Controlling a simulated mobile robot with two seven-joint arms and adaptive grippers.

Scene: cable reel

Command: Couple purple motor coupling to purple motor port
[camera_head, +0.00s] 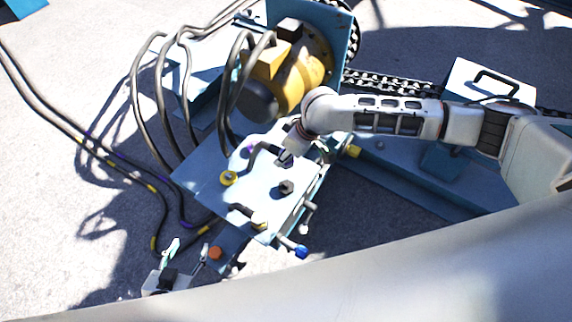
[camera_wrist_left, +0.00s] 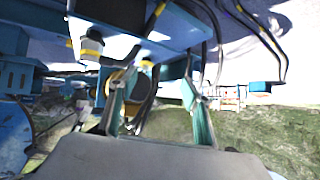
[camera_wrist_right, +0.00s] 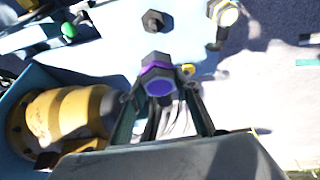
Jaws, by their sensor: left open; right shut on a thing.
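My right gripper (camera_head: 287,155) is over the light blue plate (camera_head: 205,185). In the right wrist view its fingers are closed around a grey hex fitting with a purple ring and face, the purple motor coupling (camera_wrist_right: 159,86). I cannot tell whether it touches a port; the fingers and fitting hide what lies behind. A small purple mark (camera_head: 250,149) shows on the plate beside a short black hose; I cannot tell if it is the purple motor port. My left gripper (camera_head: 171,262) is open and empty, low at the left; its spread fingers also show in the left wrist view (camera_wrist_left: 155,98).
A yellow motor (camera_head: 300,78) stands behind the plate. Black hoses (camera_head: 150,185) with yellow and purple bands loop at the left. A yellow-ringed fitting (camera_head: 229,178) and a grey hex fitting (camera_head: 286,187) stand on the plate. A blue-capped fitting (camera_head: 300,251) juts from its near edge.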

